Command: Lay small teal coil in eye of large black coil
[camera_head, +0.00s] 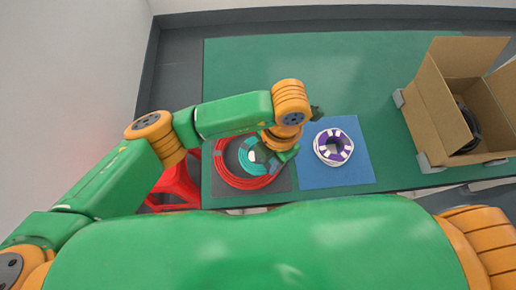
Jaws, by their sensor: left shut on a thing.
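The small teal coil (247,153) shows inside the ring of a large red coil (222,171), above or on a dark mat (284,182). My left gripper (268,160) points down over the right side of the teal coil and is shut on it. The gripper and wrist hide part of both coils. I cannot tell whether the teal coil touches the mat. A black coil (470,125) is partly visible inside an open cardboard box (437,108) at the right. My right gripper is not in view.
A white and purple coil (321,157) lies on a blue mat (352,178), right of my left gripper. The green table (350,75) is clear behind the mats. Grey brackets (429,163) stand at the box's corners. A red object (177,184) is beyond the table's left edge.

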